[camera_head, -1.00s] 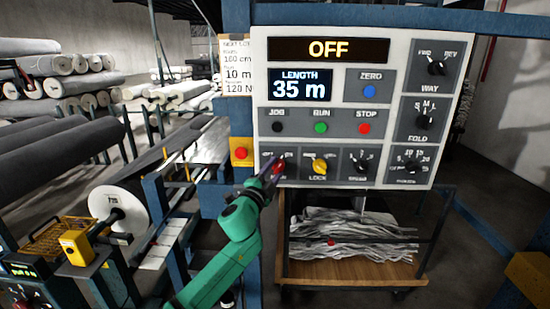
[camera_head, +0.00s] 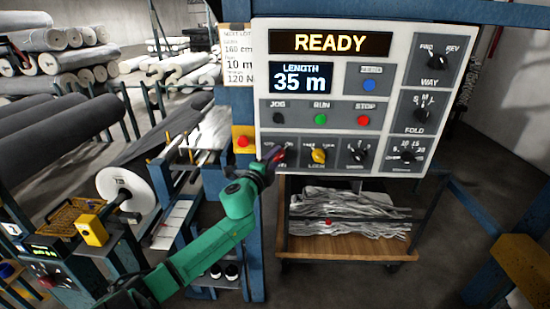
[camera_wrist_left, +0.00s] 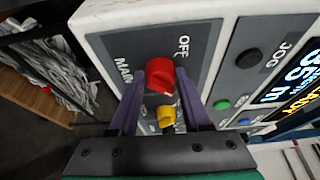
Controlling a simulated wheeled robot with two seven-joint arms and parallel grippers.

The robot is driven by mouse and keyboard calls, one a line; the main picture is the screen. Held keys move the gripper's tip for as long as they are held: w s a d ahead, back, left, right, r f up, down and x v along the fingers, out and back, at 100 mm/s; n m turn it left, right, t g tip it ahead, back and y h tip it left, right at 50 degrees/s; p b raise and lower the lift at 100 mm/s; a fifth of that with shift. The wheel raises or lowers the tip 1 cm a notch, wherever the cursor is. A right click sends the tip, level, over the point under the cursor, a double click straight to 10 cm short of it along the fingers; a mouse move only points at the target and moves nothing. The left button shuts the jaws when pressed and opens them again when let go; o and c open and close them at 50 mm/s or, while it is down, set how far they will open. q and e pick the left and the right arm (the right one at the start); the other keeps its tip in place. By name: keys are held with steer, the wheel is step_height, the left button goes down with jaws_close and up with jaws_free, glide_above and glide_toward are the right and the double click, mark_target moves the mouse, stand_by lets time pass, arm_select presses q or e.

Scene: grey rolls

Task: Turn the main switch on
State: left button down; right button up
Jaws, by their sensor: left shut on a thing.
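The red main switch knob (camera_wrist_left: 160,76) sits on the grey plate marked MAIN and OFF in the left wrist view. My left gripper (camera_wrist_left: 160,90) has its two purple fingers on either side of the knob and is shut on it. In the head view the left gripper (camera_head: 272,160) reaches the lower left of the control panel (camera_head: 385,190) and covers most of the main switch (camera_head: 281,155). The panel's top display (camera_head: 330,42) reads READY. My right gripper is not in view.
The yellow lock knob (camera_head: 318,154) is just right of the main switch. Green, red and black buttons sit above. A red button on a yellow box (camera_head: 243,142) is left of the panel. A cart with scrap cloth (camera_head: 345,215) stands below.

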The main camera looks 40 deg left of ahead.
arm_select(q)
steer(key=shift+c, duration=1.8)
jaws_free()
steer(key=b+v, duration=0.2)
steer(key=v, duration=1.2)
steer(key=shift+s+b, duration=0.3)
steer(key=shift+b, duration=0.05)
steer(key=shift+w, duration=0.1)
